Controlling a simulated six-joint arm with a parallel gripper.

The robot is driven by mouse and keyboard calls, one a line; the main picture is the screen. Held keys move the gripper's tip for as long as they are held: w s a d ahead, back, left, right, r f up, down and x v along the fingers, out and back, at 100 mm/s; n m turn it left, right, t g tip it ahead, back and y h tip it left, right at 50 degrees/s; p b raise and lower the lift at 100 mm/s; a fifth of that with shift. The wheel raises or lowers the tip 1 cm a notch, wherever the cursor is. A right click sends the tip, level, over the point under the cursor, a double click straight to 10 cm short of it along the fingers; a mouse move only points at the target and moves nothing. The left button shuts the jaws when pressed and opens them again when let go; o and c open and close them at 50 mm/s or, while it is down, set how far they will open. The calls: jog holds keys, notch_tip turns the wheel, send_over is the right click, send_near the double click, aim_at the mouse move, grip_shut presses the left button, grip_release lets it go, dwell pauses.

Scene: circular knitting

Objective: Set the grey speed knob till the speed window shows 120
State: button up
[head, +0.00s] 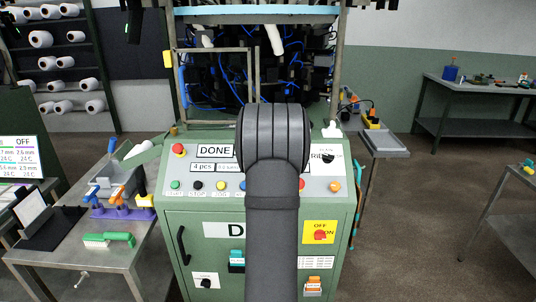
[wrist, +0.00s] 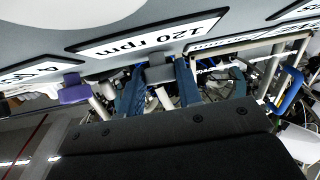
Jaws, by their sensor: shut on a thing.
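The speed window (wrist: 150,35) shows in the wrist view, tilted, and reads 120 rpm. The grey speed knob (wrist: 160,70) sits beside that window, between my gripper's two blue fingers. My gripper (wrist: 160,85) is shut on the knob. In the head view my own arm covers the middle of the control panel (head: 315,188), so the knob, the speed window and my gripper are hidden there.
A purple part (wrist: 74,91) stands a little left of my gripper in the wrist view. The panel has a red button (head: 178,150), a window reading DONE (head: 215,150) and a row of coloured buttons. A tool table (head: 85,245) stands at the left. Floor is free at the right.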

jog(key=shift+n+y, duration=0.3)
jog(key=shift+d+n+g+y, duration=0.15)
jog(key=shift+n+g+y, duration=0.1)
jog(key=shift+n+y, duration=0.6)
jog(key=shift+d+n+g+y, duration=0.15)
jog(key=shift+n+g+y, duration=0.1)
jog(key=shift+n+y, duration=0.55)
jog(key=shift+w+d+n+g+y, duration=0.1)
jog(key=shift+n+g+y, duration=0.7)
jog(key=shift+n+y, duration=0.7)
jog(key=shift+n, duration=0.55)
jog(key=o, duration=1)
jog(key=shift+m+h, duration=0.25)
jog(key=shift+m, duration=0.05)
